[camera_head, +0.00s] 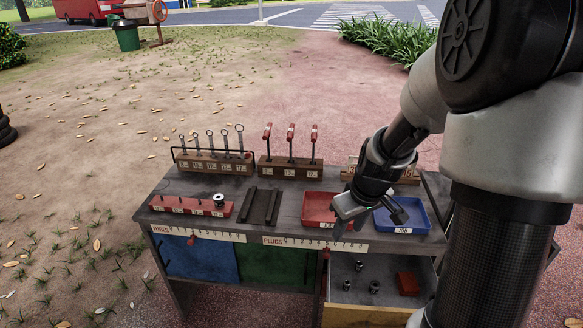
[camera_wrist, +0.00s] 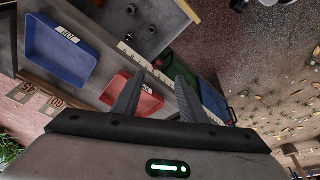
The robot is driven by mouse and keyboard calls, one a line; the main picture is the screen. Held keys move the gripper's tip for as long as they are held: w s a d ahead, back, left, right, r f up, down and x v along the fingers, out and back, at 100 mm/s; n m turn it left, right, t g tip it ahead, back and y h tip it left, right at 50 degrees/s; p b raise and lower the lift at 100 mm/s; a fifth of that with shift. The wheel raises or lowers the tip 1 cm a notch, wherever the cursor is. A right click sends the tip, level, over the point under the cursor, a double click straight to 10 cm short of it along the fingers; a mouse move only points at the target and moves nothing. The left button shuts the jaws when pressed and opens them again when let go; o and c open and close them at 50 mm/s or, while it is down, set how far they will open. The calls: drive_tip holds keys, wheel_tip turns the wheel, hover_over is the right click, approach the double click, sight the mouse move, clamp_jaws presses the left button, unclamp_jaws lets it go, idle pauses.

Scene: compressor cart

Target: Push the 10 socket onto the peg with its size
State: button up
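A red rail (camera_head: 170,205) with several short pegs lies at the front left of the cart top. A metallic socket (camera_head: 218,201) sits at its right end. More dark metallic sockets (camera_head: 358,266) stand loose in the open drawer (camera_head: 335,314), and they also show in the wrist view (camera_wrist: 152,28). The size marks on the sockets and pegs are too small to read, so I cannot tell which is the 10. My gripper (camera_head: 350,222) is above the red and blue trays. In the wrist view its fingers (camera_wrist: 160,80) are apart with nothing between them.
A red tray (camera_head: 316,209) and a blue tray (camera_head: 416,208) sit on the right of the top. A red block (camera_head: 407,283) lies in the drawer. A wrench rack (camera_head: 215,164), a block with red-handled tools (camera_head: 289,170) and a dark channel (camera_head: 260,206) stand further left.

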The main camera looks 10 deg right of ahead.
drive_tip(key=d+f, duration=0.6)
drive_tip(key=f, duration=0.6)
drive_tip(key=b, duration=0.2)
hover_over(346, 290)
drive_tip(key=d, duration=0.1)
wheel_tip(346, 290, down, 11)
drive_tip(key=shift+g+y, duration=0.3)
drive_tip(key=shift+s+b+x, duration=0.2)
drive_tip(key=shift+b+x, duration=0.25)
drive_tip(key=shift+x, duration=1.05)
drive_tip(key=shift+s+b+x, duration=0.2)
drive_tip(key=shift+b+x, duration=0.25)
drive_tip(key=shift+x, duration=1.05)
clamp_jaws()
